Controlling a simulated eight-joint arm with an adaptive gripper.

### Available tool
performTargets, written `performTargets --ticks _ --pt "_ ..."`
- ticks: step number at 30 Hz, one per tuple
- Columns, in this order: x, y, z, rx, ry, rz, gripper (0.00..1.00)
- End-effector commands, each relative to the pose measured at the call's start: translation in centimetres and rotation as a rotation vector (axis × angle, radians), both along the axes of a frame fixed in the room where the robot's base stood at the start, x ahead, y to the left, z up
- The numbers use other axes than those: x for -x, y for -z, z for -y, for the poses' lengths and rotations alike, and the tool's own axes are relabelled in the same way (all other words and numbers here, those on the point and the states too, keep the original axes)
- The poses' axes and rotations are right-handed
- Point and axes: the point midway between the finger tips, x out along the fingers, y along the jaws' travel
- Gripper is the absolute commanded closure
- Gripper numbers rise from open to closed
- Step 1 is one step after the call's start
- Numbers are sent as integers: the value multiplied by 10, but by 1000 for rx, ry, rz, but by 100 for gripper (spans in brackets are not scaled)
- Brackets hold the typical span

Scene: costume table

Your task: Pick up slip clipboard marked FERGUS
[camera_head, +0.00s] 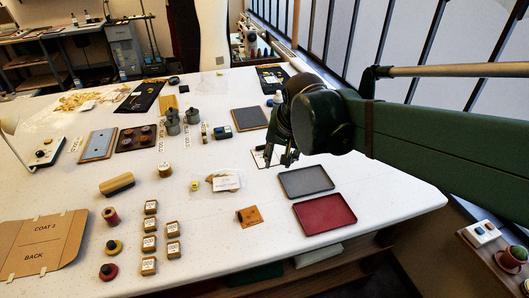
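My gripper (280,156) hangs from the green arm at the right of the table, pointing down. Its fingers look apart, with nothing visible between them. A small pale slip with a dark edge (261,160) lies on the table just below and left of the fingers, partly hidden by them. I cannot tell whether the fingers touch it. No name FERGUS is readable in this view, so I cannot tell whether this is the clipboard marked FERGUS.
A grey tray (305,181) and a red tray (324,213) lie in front.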

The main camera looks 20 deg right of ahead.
Motion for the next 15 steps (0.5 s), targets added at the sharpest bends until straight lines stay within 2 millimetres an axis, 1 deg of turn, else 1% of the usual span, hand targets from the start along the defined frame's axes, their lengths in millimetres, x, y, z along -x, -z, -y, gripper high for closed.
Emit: performTargets --ticks 1,6,15 --pt "-9 -5 0 -8 19 -8 72" --pt "-35 -11 2 -39 92 -40 72" --pt "-82 -15 4 -89 226 -96 72"
